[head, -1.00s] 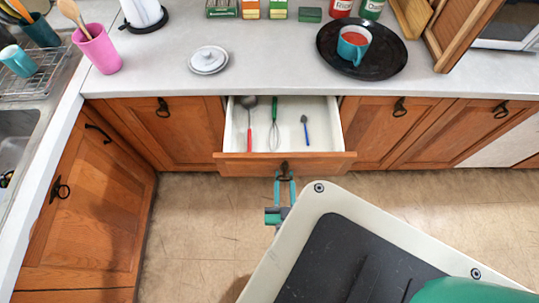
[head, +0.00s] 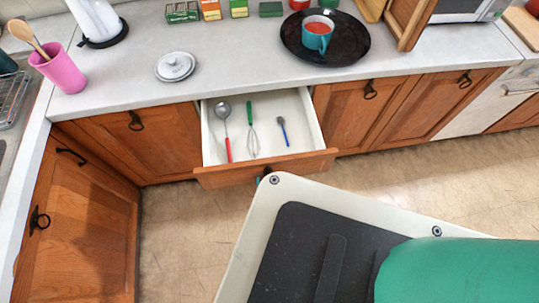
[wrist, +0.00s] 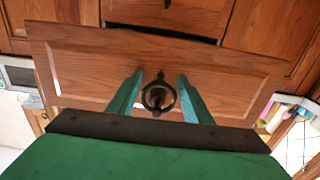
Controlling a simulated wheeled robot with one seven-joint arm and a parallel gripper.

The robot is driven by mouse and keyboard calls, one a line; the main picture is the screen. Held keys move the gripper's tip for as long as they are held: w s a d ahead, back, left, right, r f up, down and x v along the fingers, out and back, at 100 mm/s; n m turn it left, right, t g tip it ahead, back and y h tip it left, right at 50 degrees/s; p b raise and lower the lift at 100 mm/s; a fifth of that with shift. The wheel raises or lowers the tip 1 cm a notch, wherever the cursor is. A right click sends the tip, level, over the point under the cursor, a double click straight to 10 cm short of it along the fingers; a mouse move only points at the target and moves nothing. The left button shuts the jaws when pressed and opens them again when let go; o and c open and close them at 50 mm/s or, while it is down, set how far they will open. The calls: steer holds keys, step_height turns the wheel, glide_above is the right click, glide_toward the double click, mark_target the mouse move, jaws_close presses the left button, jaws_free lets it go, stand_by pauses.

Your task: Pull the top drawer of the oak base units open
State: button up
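The top drawer (head: 302,117) of the oak base units stands well out from the cabinets in the head view. A ladle (head: 225,125), a green-handled whisk (head: 251,125) and a small blue-handled utensil (head: 283,128) lie in its white inside. In the wrist view the oak drawer front (wrist: 85,65) carries a dark ring pull (wrist: 157,112). My gripper (wrist: 159,76) is open there, with one teal finger on each side of the ring and gaps between. In the head view my arm hides most of the gripper and the ring.
The worktop (head: 235,50) above holds a black tray (head: 350,52) with a blue mug (head: 317,38), a white lid (head: 175,66) and a pink utensil pot (head: 60,72). Closed oak doors flank the drawer. Bare floor (head: 180,240) lies in front, left of my arm.

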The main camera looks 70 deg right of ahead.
steer(key=shift+a, duration=0.1)
steer(key=v, duration=1)
steer(key=shift+s+a, duration=0.25)
steer(key=shift+a, duration=0.05)
steer(key=w+a+r+n+t+y, duration=0.2)
steer(key=a+r+n+y, duration=0.1)
steer(key=a, duration=0.4)
steer(key=w+a+r+n+t+y, duration=0.2)
steer(key=a+r+n+y, duration=0.1)
steer(key=a+n+y, duration=0.2)
steer(key=w+a+r+n+t+y, duration=0.3)
steer(key=a+r+n+y, duration=0.1)
steer(key=a+y, duration=0.3)
steer(key=a, duration=0.2)
steer(key=shift+a+y, duration=0.3)
steer(key=shift+y, duration=0.1)
